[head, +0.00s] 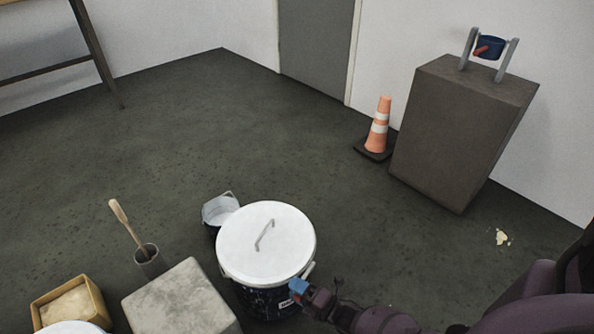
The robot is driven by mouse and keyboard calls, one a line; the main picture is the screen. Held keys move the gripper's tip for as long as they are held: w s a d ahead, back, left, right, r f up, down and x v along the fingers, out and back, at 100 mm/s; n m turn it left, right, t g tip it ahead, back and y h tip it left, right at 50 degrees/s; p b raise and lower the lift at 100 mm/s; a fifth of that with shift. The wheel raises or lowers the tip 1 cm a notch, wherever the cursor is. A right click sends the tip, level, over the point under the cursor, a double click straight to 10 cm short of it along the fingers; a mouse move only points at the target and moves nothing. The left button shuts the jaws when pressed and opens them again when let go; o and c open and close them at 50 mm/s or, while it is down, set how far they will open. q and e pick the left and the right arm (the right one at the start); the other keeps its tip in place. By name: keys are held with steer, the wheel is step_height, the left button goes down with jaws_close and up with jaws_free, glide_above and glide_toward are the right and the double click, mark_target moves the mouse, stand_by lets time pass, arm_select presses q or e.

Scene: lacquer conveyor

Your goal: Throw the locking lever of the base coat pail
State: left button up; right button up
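A dark pail (262,299) with a white lid (262,235) stands on the floor at the lower centre. The lid has a thin grey handle (265,236) on top. A small pale bar (308,271) at the right of the rim looks like the locking lever. A white label on the pail's front is partly hidden and too small to read. My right gripper (297,289), with blue fingertips, is at the pail's right front side, just below the bar. I cannot tell whether it touches, or whether its fingers are open. My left gripper is not in view.
A small bucket (220,209) stands behind the pail. A grey block (180,303), a cup (149,262) with a wooden-handled tool, and a yellowish box (70,301) are at left. A cone (378,130) and brown pedestal (458,135) stand behind. The middle floor is clear.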

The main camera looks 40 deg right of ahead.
steer(key=shift+s+d, duration=0.1)
steer(key=shift+s, duration=0.4)
arm_select(q)
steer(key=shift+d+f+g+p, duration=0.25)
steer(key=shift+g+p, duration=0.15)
steer(key=shift+p, duration=0.4)
arm_select(e)
steer(key=v, duration=0.9)
steer(key=shift+s, duration=0.45)
steer(key=shift+r, duration=0.1)
